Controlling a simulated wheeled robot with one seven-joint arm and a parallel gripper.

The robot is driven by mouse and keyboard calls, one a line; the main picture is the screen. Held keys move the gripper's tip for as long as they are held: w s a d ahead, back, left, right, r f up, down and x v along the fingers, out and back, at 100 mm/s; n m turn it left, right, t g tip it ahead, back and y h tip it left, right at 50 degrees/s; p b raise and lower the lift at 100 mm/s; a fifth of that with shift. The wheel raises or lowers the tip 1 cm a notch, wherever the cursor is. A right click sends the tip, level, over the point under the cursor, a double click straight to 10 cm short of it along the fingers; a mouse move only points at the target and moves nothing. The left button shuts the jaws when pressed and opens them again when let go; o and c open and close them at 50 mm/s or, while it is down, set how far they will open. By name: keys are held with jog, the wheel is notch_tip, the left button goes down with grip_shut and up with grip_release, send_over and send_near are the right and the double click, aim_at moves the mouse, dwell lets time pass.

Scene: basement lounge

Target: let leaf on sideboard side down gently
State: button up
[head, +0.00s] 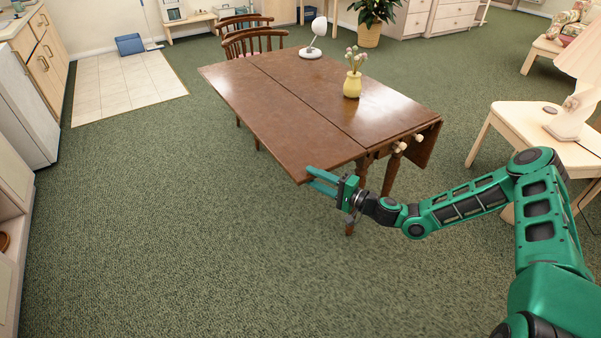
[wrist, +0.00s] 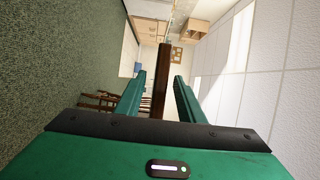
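The brown wooden drop-leaf table (head: 345,85) stands in the middle of the head view. Its left leaf (head: 270,115) is up and level with the top, with a seam between them. The leaf on the right side (head: 427,147) hangs down. My gripper (head: 321,181) is at the near corner of the raised left leaf. In the wrist view the leaf (wrist: 161,80) shows edge-on between my two open fingers (wrist: 158,98), with a gap on each side. The fingers do not appear to press on it.
A yellow vase with flowers (head: 352,84) and a white lamp (head: 315,40) stand on the table. Two pale knobs (head: 400,147) show at its near end. Chairs (head: 252,42) are at the far end. A side table (head: 525,118) stands right. The carpet left of the table is clear.

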aim_at(300, 171)
jog(key=x, duration=0.6)
grip_shut()
